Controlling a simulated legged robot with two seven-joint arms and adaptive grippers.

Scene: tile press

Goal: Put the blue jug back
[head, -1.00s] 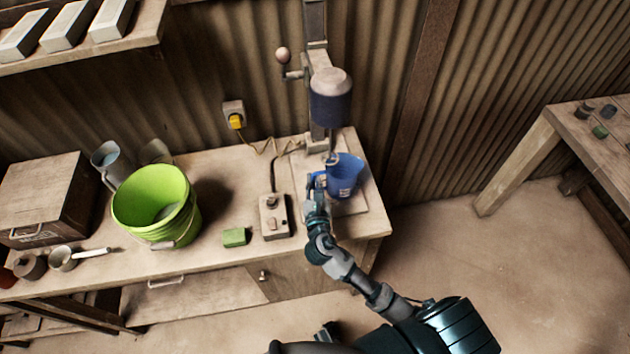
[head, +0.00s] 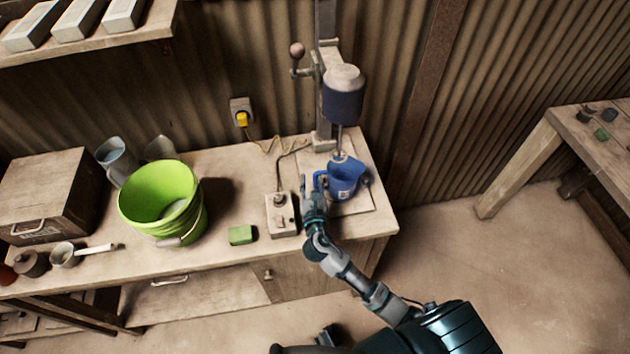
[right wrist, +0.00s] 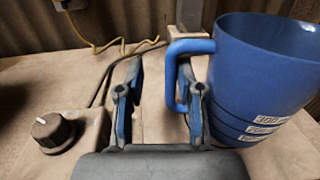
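The blue jug (head: 346,184) stands upright on the pale board at the right end of the bench, below the press head (head: 343,95). The press's thin shaft comes down at the jug's rim; I cannot tell whether its tip is inside. The jug (right wrist: 262,75) fills the right of the wrist view, with its handle (right wrist: 189,47) toward my gripper. My right gripper (right wrist: 158,105) is open, its fingers apart. The right finger is close by the handle's lower part; I cannot tell if they touch. In the head view the right gripper (head: 312,188) is left of the jug. My left gripper is not in view.
A control box (head: 282,214) with a knob (right wrist: 57,130) sits just left of my right gripper. A green block (head: 241,235), a lime bucket (head: 160,200), a grey jug (head: 116,158) and a wooden box (head: 50,195) stand further left.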

